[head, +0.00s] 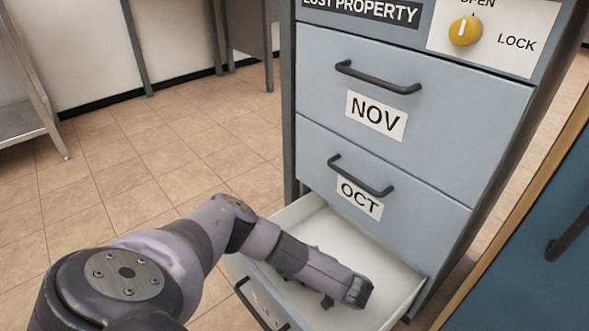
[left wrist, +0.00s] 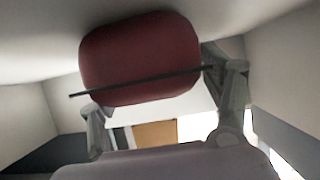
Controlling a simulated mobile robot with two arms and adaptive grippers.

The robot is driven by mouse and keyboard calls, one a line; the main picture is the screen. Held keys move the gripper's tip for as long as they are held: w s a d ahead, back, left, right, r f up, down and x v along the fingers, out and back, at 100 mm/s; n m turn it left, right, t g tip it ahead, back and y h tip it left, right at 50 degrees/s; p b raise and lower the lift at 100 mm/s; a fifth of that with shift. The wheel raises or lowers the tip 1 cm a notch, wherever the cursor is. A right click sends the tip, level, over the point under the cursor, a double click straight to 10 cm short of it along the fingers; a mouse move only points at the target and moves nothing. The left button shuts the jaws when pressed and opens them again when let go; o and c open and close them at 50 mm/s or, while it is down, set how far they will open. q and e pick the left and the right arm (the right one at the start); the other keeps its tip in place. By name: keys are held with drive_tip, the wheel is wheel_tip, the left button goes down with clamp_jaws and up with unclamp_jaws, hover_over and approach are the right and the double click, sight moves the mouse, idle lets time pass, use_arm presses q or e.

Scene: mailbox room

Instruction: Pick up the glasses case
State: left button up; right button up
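The glasses case (left wrist: 138,50) is a dark red rounded shape in the left wrist view, close to the camera against the pale drawer inside. A thin dark bar crosses its lower part; I cannot tell what it is. My left gripper (left wrist: 155,88) has its fingers spread wide, one on each side of the case, with no clear sign of a grip. In the head view my left arm reaches into the open bottom drawer (head: 395,272), and little of the gripper (head: 327,301) shows there. The case is hidden in the head view. My right gripper is not in view.
The grey-blue cabinet has closed NOV (head: 420,115) and OCT (head: 410,190) drawers above the open one. The OCT handle (head: 360,176) juts out above my arm. A blue front (head: 535,260) with a handle stands at right. Tiled floor (head: 120,185) is free at left.

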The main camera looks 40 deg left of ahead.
use_arm(q)
drive_tip(key=c, duration=1.2)
